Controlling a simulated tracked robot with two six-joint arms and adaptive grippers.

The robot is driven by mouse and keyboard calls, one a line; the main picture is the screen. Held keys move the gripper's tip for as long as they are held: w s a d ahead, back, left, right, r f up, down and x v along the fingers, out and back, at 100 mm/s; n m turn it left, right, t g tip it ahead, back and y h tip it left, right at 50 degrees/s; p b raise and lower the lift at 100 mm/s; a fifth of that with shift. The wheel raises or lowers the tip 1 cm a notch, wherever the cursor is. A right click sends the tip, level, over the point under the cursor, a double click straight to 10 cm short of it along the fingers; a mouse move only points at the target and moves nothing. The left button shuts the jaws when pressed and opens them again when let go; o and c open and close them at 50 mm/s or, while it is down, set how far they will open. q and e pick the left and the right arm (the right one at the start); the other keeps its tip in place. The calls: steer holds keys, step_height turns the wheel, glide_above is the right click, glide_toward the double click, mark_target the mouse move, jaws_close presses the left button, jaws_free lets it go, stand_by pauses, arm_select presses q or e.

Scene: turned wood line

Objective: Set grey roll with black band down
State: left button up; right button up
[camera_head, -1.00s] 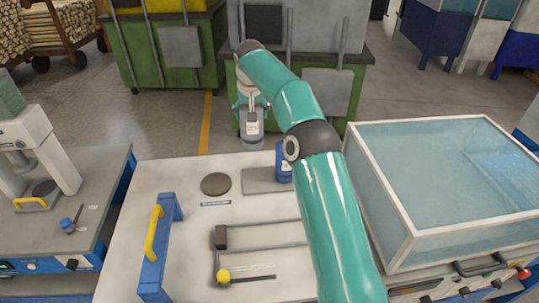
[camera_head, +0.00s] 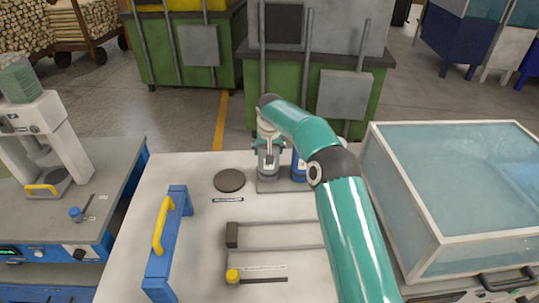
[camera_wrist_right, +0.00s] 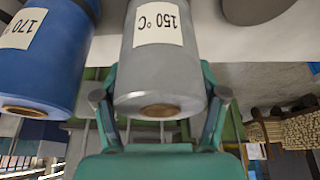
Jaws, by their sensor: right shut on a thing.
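The grey roll (camera_head: 268,164) is in my right gripper (camera_head: 268,148), upright over the left part of a flat grey plate (camera_head: 270,187) on the bench. I cannot tell whether its base touches the plate. In the right wrist view the grey roll (camera_wrist_right: 163,60) carries a "150 °C" label, and the fingers of my right gripper (camera_wrist_right: 160,98) close on it from both sides. No black band shows there. A blue roll (camera_head: 299,166) stands just right of it, partly behind my arm; its "170 °C" label shows on the blue roll (camera_wrist_right: 45,45) in the wrist view. My left gripper is out of view.
A dark round disc (camera_head: 230,180) lies left of the plate. A blue frame with a yellow handle (camera_head: 163,225) stands at the bench's left. A clear-sided box (camera_head: 460,190) stands on the right, close to my arm. A press machine (camera_head: 45,150) is at the far left.

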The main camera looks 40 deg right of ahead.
steer(key=shift+r, duration=0.1)
steer(key=shift+s, duration=0.1)
steer(key=o, duration=0.8)
steer(key=shift+f, duration=0.2)
steer(key=o, duration=0.5)
steer(key=shift+r, duration=0.15)
